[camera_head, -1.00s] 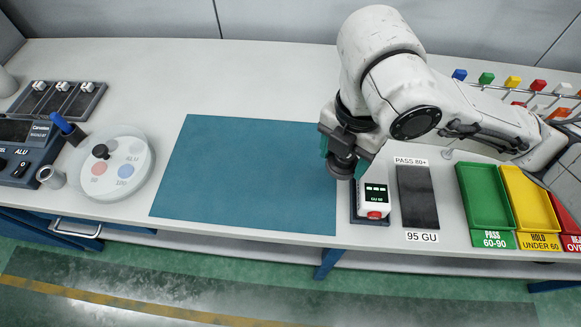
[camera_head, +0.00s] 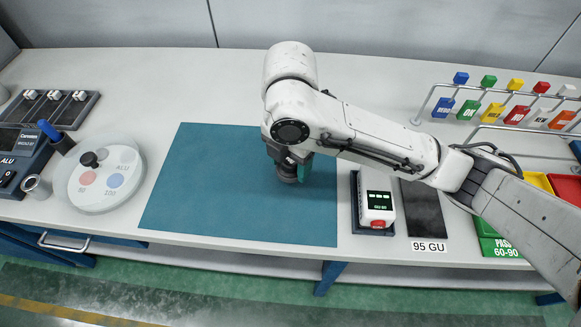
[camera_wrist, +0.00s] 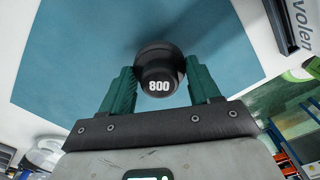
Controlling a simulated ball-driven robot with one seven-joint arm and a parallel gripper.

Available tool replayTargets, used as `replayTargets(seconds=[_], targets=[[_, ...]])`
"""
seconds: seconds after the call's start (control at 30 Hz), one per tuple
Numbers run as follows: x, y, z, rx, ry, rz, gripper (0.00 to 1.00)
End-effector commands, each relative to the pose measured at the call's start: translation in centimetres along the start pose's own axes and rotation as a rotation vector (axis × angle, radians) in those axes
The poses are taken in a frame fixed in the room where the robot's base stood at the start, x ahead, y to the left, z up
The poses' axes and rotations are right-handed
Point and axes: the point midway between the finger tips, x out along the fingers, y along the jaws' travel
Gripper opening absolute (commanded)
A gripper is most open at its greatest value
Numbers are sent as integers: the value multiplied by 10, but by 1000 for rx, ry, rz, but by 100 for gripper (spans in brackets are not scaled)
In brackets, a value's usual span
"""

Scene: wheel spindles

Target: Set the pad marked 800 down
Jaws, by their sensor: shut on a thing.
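The pad marked 800 (camera_wrist: 160,72) is a dark round piece with white digits on its end. My gripper (camera_wrist: 160,90) is shut on it, with a green finger on each side. In the head view my gripper (camera_head: 291,165) is over the right part of the blue-green mat (camera_head: 220,190). The pad (camera_head: 288,176) shows as a dark shape at the gripper's lower end. I cannot tell whether it touches the mat.
A white meter with a red button (camera_head: 377,207) stands right of the mat, beside a dark strip labelled 95 GU (camera_head: 425,210). A round dial plate (camera_head: 106,178) lies left of the mat. A rack of coloured tags (camera_head: 490,105) stands at the back right. The mat's left part is clear.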

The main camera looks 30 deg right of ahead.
Motion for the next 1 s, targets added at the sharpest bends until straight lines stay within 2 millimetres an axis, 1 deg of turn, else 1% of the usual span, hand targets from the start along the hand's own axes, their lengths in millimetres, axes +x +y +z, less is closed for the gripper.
replayTargets(seconds=[0.03, 0.17, 0.47, 0.6, 0.63, 0.9, 1.0], targets=[[10, -2, -1, 2, 6, -4, 33], [23, -2, 0, 2, 3, -3, 33], [25, -2, 0, 0, 1, -1, 33], [30, -2, 0, 1, 1, -1, 33], [29, -2, 0, 1, 1, -1, 63], [28, -2, 0, 0, 1, -1, 87], [28, -2, 0, 0, 1, -1, 87]])
